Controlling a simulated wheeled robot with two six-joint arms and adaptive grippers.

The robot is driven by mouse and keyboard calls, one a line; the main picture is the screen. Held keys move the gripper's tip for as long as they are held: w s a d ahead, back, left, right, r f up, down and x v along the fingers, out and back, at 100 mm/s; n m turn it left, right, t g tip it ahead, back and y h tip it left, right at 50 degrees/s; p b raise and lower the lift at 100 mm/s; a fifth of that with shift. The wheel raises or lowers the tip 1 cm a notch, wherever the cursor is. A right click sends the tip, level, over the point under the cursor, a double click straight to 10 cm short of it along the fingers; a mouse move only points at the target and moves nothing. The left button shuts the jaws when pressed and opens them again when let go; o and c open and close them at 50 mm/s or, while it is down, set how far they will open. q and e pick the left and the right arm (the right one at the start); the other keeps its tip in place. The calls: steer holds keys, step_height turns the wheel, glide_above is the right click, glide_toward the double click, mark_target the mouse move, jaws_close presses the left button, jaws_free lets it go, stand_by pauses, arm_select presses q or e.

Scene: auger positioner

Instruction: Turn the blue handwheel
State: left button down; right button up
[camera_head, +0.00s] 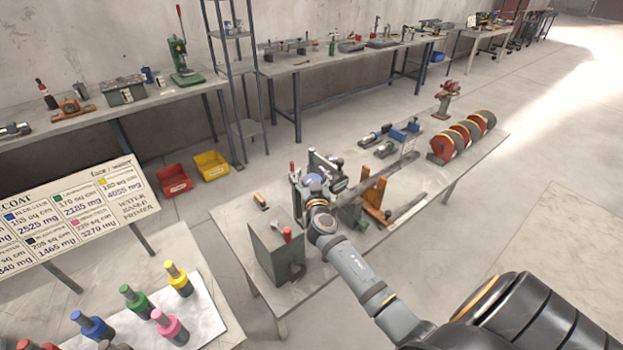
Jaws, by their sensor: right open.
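The blue handwheel (314,179) shows as a small blue disc on a grey metal device (338,184) near the back left part of the work table (462,168). My right arm comes in from the lower right, and my right gripper (310,188) is at the handwheel, seen from behind and above. The gripper is open. Its fingers and wrist hide part of the wheel, and I cannot tell whether they touch it. My left gripper is not in view.
A grey box with a red-topped part (272,250) stands left of my right arm. Red-and-black discs (462,136) sit at the far right end. The table's front right is clear.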

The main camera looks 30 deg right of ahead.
steer(key=v, duration=1.2)
